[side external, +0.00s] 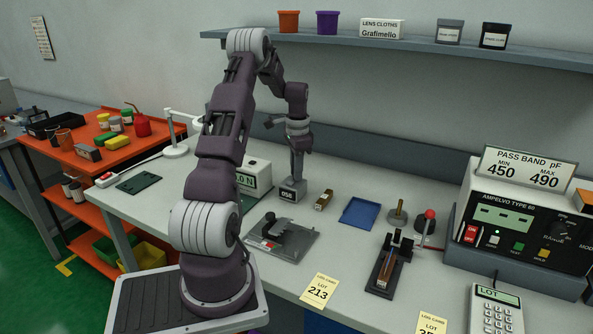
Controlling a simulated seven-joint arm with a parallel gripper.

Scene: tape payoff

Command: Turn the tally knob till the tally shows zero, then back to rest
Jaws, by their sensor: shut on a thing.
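The tally (288,196) is a small grey box standing on the bench, left of the picture's middle. Its face reads what looks like 058, though the digits are small. My gripper (297,178) points down from above onto the tally's top right. It is shut on the tally knob, which the fingers hide.
A readout box (256,178) stands close behind and left of the tally. A small brown and metal piece (323,200) and a blue tray (359,212) lie to the right. A grey plate with a black fixture (283,240) lies in front. A large instrument (517,215) stands at far right.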

